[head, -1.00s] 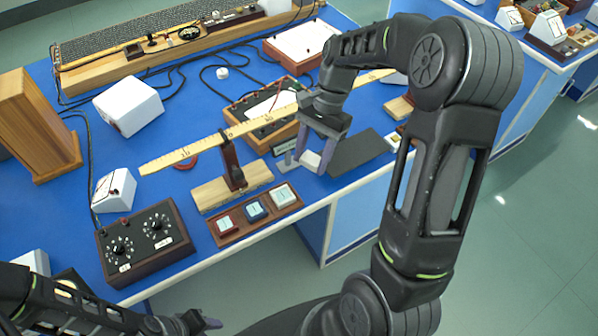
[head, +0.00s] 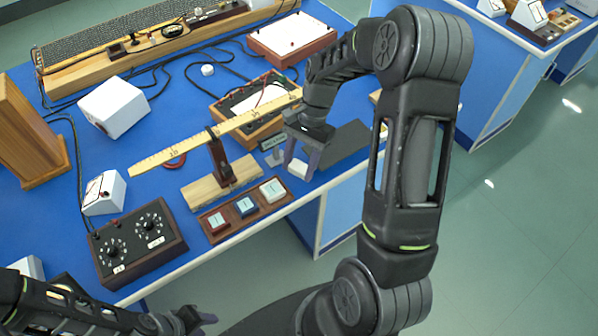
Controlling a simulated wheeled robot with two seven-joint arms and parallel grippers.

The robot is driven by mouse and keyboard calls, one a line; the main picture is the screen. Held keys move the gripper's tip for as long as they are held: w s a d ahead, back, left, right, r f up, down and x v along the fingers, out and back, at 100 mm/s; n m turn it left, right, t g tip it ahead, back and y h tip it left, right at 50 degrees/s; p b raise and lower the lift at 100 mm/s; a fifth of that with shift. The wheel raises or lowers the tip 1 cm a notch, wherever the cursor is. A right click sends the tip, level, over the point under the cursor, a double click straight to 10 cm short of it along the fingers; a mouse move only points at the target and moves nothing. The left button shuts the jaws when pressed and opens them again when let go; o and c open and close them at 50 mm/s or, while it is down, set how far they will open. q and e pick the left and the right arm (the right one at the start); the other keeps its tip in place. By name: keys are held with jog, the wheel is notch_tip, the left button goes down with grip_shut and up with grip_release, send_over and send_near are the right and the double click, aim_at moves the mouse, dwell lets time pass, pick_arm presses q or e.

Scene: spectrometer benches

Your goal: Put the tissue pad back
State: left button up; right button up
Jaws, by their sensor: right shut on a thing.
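My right gripper (head: 300,172) points down near the front edge of the blue bench. It is shut on a small white pad (head: 298,167), which looks like the tissue pad. The pad is partly hidden by the fingers. A wooden tray (head: 233,227) with three small coloured blocks lies left of and nearer than this gripper. A small labelled stand (head: 272,150) is just left of the gripper. My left gripper (head: 203,320) is low in the picture, off the bench front; its jaw opening is unclear.
A long wooden ruler (head: 190,143) lies across a dark upright on a wooden base (head: 195,196), left of my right gripper. A dark mat (head: 345,145) lies to its right. A knobbed box (head: 168,257) and an open wooden case (head: 272,140) are also near.

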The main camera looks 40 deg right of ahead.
aim_at(299, 174)
notch_tip(299, 174, down, 3)
jog(key=shift+f+p, duration=0.1)
jog(key=shift+p, duration=0.2)
jog(key=shift+f, duration=0.25)
jog(key=shift+f, duration=0.2)
jog(key=o, duration=1)
jog(key=shift+o, duration=0.2)
jog(key=shift+r, duration=0.1)
